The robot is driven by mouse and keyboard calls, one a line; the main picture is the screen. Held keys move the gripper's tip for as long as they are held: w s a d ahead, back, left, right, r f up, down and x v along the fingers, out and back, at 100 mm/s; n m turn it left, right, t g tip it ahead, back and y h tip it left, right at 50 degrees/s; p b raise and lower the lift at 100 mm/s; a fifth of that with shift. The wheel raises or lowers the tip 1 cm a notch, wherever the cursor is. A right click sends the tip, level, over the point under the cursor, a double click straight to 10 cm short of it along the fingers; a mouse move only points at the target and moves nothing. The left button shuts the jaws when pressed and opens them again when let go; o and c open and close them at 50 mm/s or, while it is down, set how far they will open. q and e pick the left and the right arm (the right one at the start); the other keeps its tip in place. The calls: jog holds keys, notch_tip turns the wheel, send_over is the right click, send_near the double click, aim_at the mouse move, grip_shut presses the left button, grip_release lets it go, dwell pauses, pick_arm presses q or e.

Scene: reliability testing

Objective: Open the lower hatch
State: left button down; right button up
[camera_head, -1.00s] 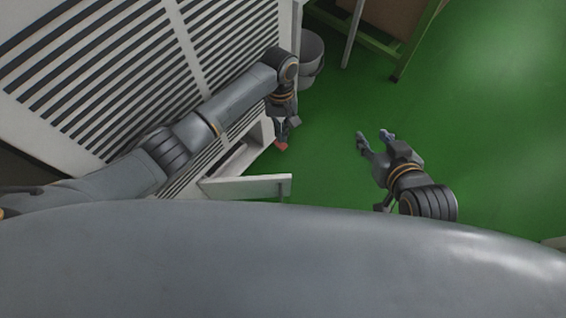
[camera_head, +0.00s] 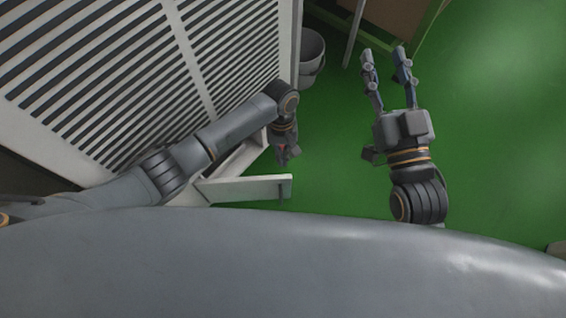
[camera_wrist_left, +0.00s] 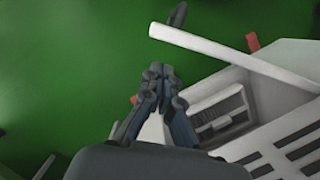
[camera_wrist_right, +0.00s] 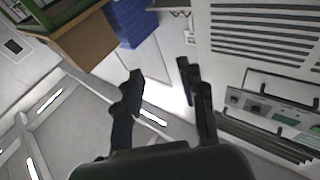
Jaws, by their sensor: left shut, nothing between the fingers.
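The lower hatch (camera_head: 243,189) is a white panel at the bottom of the louvred white cabinet (camera_head: 120,70). It stands swung outward, with an opening beside it. In the left wrist view the hatch (camera_wrist_left: 215,50) is a long white edge standing away from the cabinet, and the opening (camera_wrist_left: 220,112) shows slatted parts inside. My left gripper (camera_head: 284,157) points down in front of the cabinet beside the opening. Its fingers (camera_wrist_left: 164,80) are shut and empty in the left wrist view. My right gripper (camera_head: 385,58) is open and empty over the green floor, right of the cabinet.
A grey bucket (camera_head: 311,55) stands on the floor by the cabinet's far corner. A green-framed table (camera_head: 428,25) is at the top. Blue crates (camera_wrist_right: 130,20) show in the right wrist view.

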pick_arm(q)
jog(key=shift+s+d, duration=0.15)
jog(key=shift+s, duration=0.9)
pick_arm(e)
jog(key=shift+s+r+t, duration=0.1)
jog(key=shift+r+t, duration=0.3)
jog(key=shift+r, duration=0.1)
pick_arm(q)
jog(key=shift+r, duration=0.1)
